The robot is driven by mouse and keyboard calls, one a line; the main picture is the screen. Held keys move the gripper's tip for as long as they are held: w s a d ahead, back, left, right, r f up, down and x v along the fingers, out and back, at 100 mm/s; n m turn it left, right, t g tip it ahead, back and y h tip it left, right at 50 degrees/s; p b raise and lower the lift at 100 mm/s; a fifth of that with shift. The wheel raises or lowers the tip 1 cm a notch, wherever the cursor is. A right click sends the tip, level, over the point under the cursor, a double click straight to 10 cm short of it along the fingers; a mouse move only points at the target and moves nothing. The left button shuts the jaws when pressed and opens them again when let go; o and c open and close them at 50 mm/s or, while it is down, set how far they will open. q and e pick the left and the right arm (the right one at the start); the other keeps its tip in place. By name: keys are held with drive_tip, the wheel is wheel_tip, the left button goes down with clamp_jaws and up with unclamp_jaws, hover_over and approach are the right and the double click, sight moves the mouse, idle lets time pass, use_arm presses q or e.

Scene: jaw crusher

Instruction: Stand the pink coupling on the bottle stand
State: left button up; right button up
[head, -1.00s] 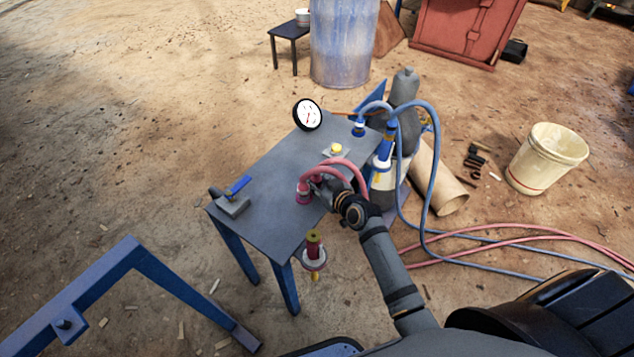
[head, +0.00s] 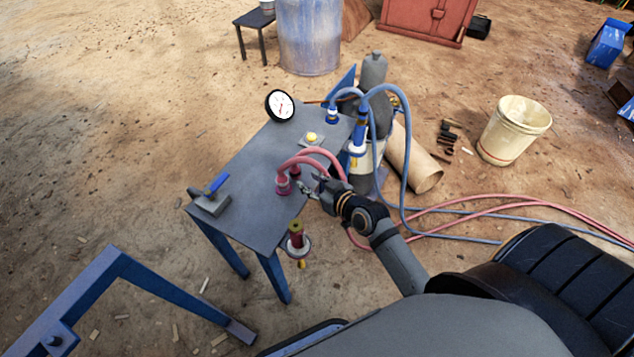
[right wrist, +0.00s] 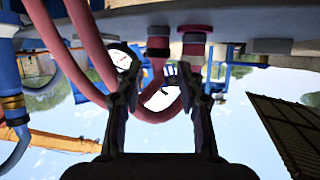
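Two pink couplings stand upright on the grey table's right side, the nearer one (head: 282,187) at the edge and another (head: 295,171) just behind it. Pink hoses (head: 318,156) arch from them to the right. My right gripper (head: 307,187) is beside them, fingers apart and empty. In the right wrist view, which looks upside down, the couplings (right wrist: 193,48) show beyond the open fingertips (right wrist: 160,82), with a hose loop behind the gap. What seems to be the bottle stand (head: 365,165) holds grey bottles behind my right arm, partly hidden. My left gripper is not in view.
A bucket (head: 515,130) stands right.

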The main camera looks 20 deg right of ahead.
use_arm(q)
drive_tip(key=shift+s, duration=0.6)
use_arm(e)
drive_tip(key=v, duration=0.3)
drive_tip(key=shift+s, duration=0.1)
drive_tip(key=shift+d+f, duration=0.1)
drive_tip(key=shift+f, duration=0.05)
drive_tip(key=s+d+f+m+g+h, duration=0.1)
drive_tip(key=s+d+f+g, duration=0.15)
drive_tip(key=f, duration=0.55)
drive_tip(key=s+d+f+g+h, duration=0.1)
drive_tip(key=s+d+f, duration=0.15)
drive_tip(key=f, duration=0.65)
drive_tip(key=s+d+f+m+g+h, duration=0.15)
drive_tip(key=s+f, duration=0.25)
drive_tip(key=f, duration=0.4)
drive_tip(key=s+f+g, duration=0.3)
drive_tip(key=s+f, duration=0.6)
drive_tip(key=s, duration=0.3)
drive_tip(key=s+d+f+g, duration=0.1)
drive_tip(key=s+f+g, duration=0.2)
drive_tip(key=s+f, duration=0.7)
drive_tip(key=s+h, duration=0.1)
drive_tip(key=s, duration=0.2)
drive_tip(key=shift+d, duration=0.25)
